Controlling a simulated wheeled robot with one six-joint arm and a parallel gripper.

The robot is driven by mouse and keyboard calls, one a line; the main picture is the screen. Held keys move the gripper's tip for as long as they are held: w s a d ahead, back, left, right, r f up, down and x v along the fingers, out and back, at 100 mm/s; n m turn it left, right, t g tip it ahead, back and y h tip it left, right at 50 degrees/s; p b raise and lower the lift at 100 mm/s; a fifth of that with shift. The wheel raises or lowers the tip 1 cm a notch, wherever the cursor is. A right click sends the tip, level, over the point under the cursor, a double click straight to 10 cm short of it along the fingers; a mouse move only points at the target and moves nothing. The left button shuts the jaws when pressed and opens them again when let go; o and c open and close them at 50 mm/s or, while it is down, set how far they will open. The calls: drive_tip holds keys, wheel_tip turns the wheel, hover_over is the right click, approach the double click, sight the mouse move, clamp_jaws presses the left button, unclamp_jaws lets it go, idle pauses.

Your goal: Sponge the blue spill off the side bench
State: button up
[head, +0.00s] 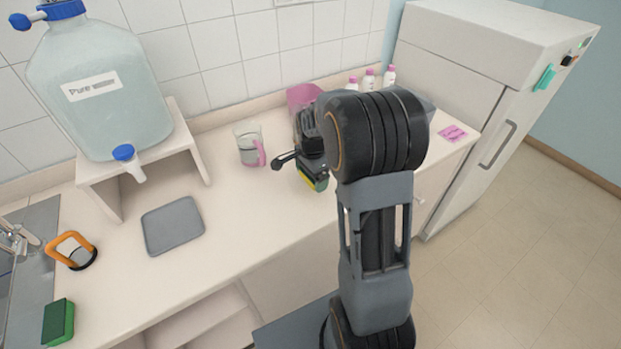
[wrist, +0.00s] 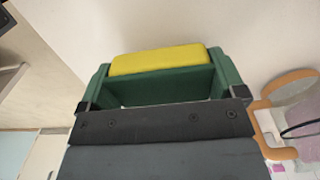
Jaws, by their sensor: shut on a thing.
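My gripper (head: 312,163) is shut on a yellow and green sponge (head: 312,180), held over the front part of the bench (head: 240,225). In the wrist view the sponge (wrist: 160,60) shows its yellow strip and green body just beyond my gripper (wrist: 160,100). Whether the sponge touches the bench is hard to tell. No blue spill shows in either view; my arm hides part of the bench to the right.
A clear jug with a pink handle (head: 249,144) stands left of my gripper. A grey mat (head: 172,225), an orange-handled item (head: 72,250) and a green block (head: 58,322) lie further left. Small bottles (head: 369,80) and pink slips (head: 453,133) are at right.

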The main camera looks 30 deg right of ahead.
drive_tip(key=shift+r+p, duration=1.85)
drive_tip(key=shift+r, duration=0.85)
drive_tip(key=shift+d+f, duration=0.1)
